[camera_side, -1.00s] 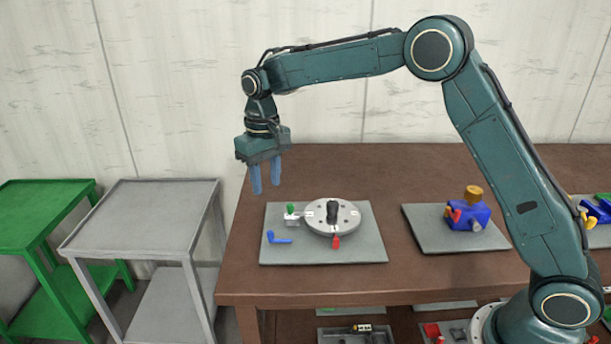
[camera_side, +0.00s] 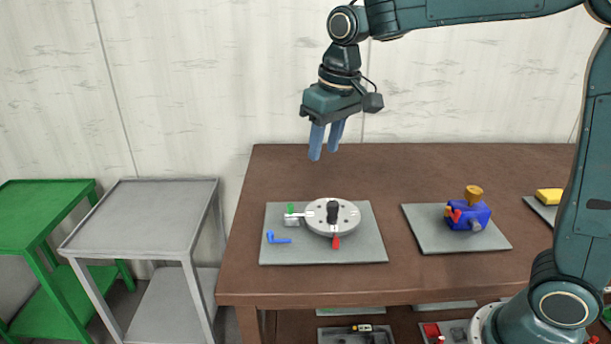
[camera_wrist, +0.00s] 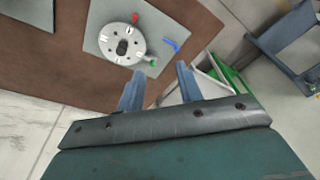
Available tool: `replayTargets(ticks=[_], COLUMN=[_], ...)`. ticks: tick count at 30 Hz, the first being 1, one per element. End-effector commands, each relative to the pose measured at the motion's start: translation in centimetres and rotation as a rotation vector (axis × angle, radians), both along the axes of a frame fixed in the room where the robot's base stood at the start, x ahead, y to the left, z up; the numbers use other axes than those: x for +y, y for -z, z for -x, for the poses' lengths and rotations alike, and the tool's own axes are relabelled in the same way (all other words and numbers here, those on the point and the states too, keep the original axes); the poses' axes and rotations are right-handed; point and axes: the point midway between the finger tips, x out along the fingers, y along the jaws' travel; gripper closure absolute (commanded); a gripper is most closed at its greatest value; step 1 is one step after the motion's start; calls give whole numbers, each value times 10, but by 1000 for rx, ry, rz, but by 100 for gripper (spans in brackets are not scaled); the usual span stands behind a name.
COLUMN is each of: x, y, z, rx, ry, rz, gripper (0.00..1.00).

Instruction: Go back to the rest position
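My gripper (camera_side: 327,141) hangs in the air above the back left part of the brown table, well above the grey plate with the round disc. Its two blue fingers stand apart with nothing between them. They also show in the wrist view (camera_wrist: 159,86), apart and empty. The round grey disc fixture (camera_side: 346,222) has a black knob on top, a red handle at the front and a green-topped block at its left. It sits on a grey plate (camera_side: 365,250). A blue L-shaped key (camera_side: 278,238) lies on that plate at the left.
A blue block device (camera_side: 468,216) with an orange knob sits on a second plate (camera_side: 425,232) to the right. A yellow part (camera_side: 549,196) lies further right. A grey stand (camera_side: 140,215) and a green stand (camera_side: 40,205) are left of the table (camera_side: 250,278).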

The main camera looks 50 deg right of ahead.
Motion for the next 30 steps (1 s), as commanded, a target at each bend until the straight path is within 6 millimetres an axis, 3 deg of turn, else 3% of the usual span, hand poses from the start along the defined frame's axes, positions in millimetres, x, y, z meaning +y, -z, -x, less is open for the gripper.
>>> replayTargets(ticks=[6, 14, 30], x=[-11, -22, -36], y=[-17, -24, 2], z=[49, 105, 211], rx=[-63, -133, -273], ry=[-2, -3, -5], rz=[-1, 1, 15], gripper=[64, 64, 64])
